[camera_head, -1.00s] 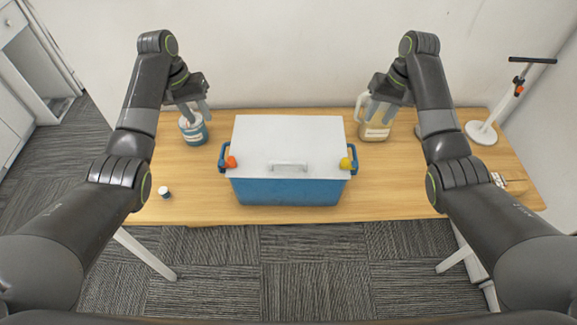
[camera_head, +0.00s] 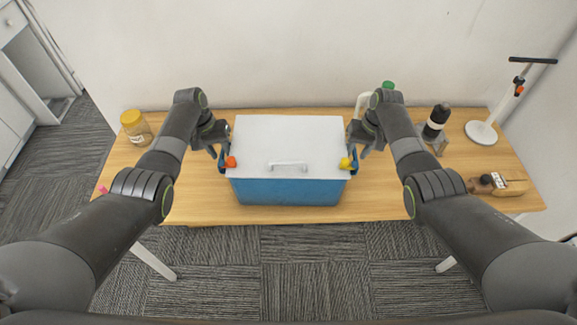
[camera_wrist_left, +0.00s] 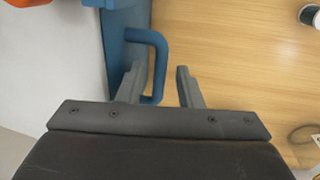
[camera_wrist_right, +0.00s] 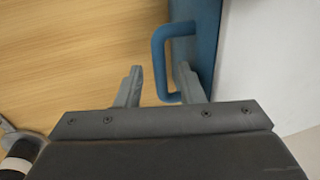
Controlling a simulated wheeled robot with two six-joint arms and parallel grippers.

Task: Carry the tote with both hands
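The blue tote (camera_head: 290,191) with a white lid (camera_head: 262,140) stands on the wooden table, a blue handle on each short side. My left gripper (camera_head: 222,150) is at the left handle. In the left wrist view its open fingers (camera_wrist_left: 162,84) straddle the handle bar (camera_wrist_left: 160,58), one inside the loop, one outside. My right gripper (camera_head: 357,151) is at the right handle. In the right wrist view its open fingers (camera_wrist_right: 160,84) straddle that handle (camera_wrist_right: 158,62) the same way, with gaps beside the bar.
On the table (camera_head: 390,206), a yellow-lidded jar (camera_head: 136,127) stands left. A green-capped container (camera_head: 388,86) is partly hidden behind my right arm. An orange piece (camera_head: 231,162) and a yellow piece (camera_head: 345,163) show at the tote's front corners.

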